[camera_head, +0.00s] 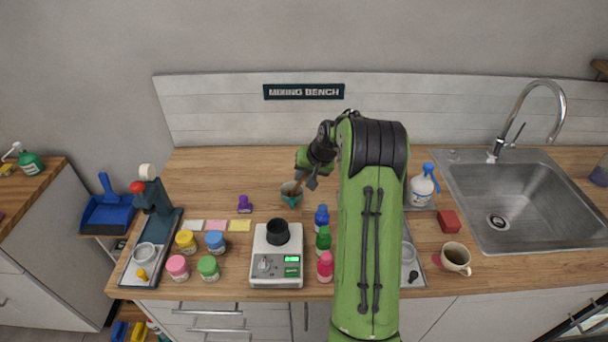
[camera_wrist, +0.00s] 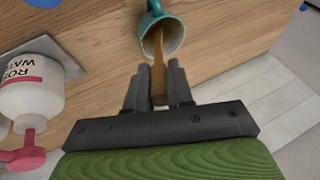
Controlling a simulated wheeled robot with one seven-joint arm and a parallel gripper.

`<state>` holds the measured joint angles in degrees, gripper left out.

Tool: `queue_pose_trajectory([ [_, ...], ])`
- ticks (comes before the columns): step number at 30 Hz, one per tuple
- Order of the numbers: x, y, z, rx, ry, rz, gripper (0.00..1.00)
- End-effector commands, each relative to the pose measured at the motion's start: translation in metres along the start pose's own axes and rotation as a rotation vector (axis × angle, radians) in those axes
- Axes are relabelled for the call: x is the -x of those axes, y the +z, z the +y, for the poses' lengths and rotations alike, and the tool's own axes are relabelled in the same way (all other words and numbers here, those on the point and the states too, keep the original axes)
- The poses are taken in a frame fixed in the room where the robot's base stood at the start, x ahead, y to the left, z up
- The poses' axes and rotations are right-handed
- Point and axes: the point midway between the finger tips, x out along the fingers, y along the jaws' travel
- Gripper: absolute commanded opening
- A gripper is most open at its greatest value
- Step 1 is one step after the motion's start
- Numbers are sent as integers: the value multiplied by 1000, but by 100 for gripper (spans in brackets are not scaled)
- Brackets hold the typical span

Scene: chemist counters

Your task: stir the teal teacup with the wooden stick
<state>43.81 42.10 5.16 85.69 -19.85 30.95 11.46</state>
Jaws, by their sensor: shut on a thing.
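The teal teacup (camera_head: 291,194) stands on the wooden counter behind the scale, left of my green arm. In the wrist view the teacup (camera_wrist: 164,30) is at the top, its pale inside facing the camera. My gripper (camera_wrist: 158,84) is shut on the wooden stick (camera_wrist: 158,55), which runs from between the fingers into the cup's mouth. The stick's tip is inside the cup; whether it touches the bottom I cannot tell. In the head view my gripper (camera_head: 305,180) is just above and right of the cup, and the stick hardly shows.
A scale (camera_head: 277,262) with a black cup (camera_head: 278,232) stands in front of the teacup. Blue, green and pink bottles stand beside my arm. A spray bottle (camera_head: 422,187), red block (camera_head: 449,222), mug (camera_head: 456,258) and sink (camera_head: 520,215) are to the right.

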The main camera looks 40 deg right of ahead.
Motion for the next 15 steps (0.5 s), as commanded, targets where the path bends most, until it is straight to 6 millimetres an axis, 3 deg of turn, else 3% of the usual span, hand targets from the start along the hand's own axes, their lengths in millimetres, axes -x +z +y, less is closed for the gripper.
queue_pose_trajectory([
  [15,50,-9,-1,0,0,1,0],
])
